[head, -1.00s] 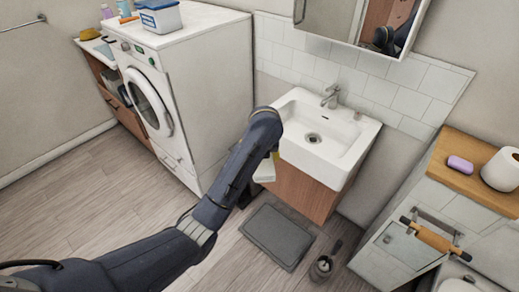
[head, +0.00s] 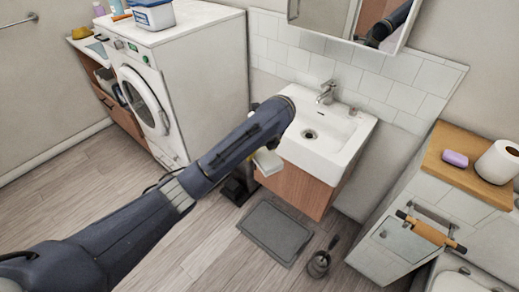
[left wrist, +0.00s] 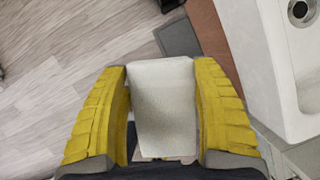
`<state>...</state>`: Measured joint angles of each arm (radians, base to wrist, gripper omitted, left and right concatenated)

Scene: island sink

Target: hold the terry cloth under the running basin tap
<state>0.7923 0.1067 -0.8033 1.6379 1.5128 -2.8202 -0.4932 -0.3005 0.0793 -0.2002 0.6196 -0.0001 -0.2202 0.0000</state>
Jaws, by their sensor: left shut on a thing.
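The white terry cloth (left wrist: 163,105) is a pale folded block between the yellow fingers of my left gripper (left wrist: 162,68), which is shut on it. In the head view the cloth (head: 268,161) shows just below my dark wrist, at the left front of the white basin (head: 347,148). My arm hides most of the gripper there. The tap (head: 326,93) stands at the basin's back edge, apart from the cloth and further right. I cannot make out any water stream. In the left wrist view the basin with its drain (left wrist: 299,10) is at the right. My right gripper is not in view.
A mirror cabinet (head: 345,22) hangs above the basin. A washing machine (head: 195,70) stands left. A wooden-topped cabinet (head: 437,178) with soap and a paper roll is right. A grey mat (head: 275,233) and a brush holder (head: 318,263) are on the floor.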

